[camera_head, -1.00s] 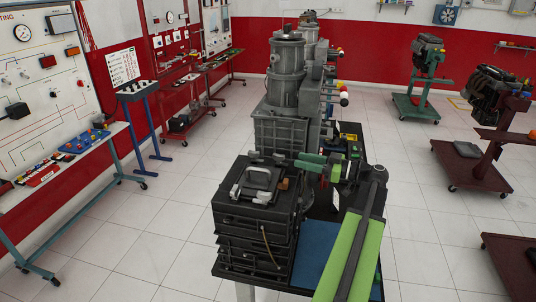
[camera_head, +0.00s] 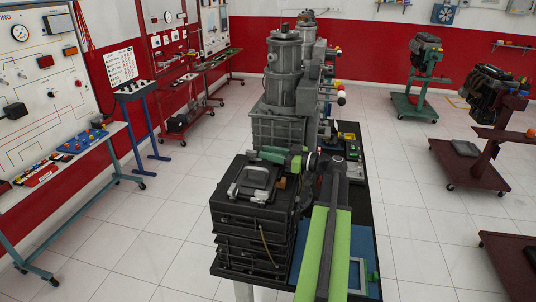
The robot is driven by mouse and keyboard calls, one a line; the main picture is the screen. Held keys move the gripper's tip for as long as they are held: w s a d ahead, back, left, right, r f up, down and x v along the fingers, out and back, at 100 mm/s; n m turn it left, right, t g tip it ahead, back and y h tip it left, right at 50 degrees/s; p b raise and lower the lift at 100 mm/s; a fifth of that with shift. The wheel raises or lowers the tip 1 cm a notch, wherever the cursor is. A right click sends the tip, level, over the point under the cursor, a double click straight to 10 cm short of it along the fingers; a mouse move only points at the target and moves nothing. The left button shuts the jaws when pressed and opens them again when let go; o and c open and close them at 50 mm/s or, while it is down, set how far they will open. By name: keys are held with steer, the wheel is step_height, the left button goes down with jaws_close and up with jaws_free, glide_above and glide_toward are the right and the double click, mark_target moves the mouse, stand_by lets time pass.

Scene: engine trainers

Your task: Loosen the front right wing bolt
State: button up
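A dark ribbed box unit (camera_head: 250,225) stands at the near end of the bench, with a grey bracket or handle (camera_head: 255,180) on its top. A small copper-brown piece (camera_head: 282,183) sits right of the bracket. The wing bolts are too small to tell apart, so I cannot pick out the front right one. My gripper (camera_head: 266,152), green and dark, points left over the back edge of the box top. Its fingertips are too small to show whether they are open or shut. I cannot tell whether it touches anything.
A tall grey cylindrical engine unit (camera_head: 285,75) stands just behind the box, close to my gripper. A blue mat (camera_head: 362,245) lies on the bench at right, with a pale frame (camera_head: 357,275) on it. Trainer panels line the left; engine stands are at right with open floor between.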

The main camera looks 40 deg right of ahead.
jaws_close()
steer(key=shift+y, duration=0.3)
steer(key=shift+n+g+y, duration=0.4)
steer(key=shift+n, duration=0.1)
steer(key=shift+s+a+n+g+y, duration=0.15)
steer(key=shift+a+n+g+y, duration=0.1)
steer(key=shift+n+g+y, duration=0.35)
steer(key=shift+o, duration=1.2)
jaws_free()
steer(key=shift+d, duration=0.1)
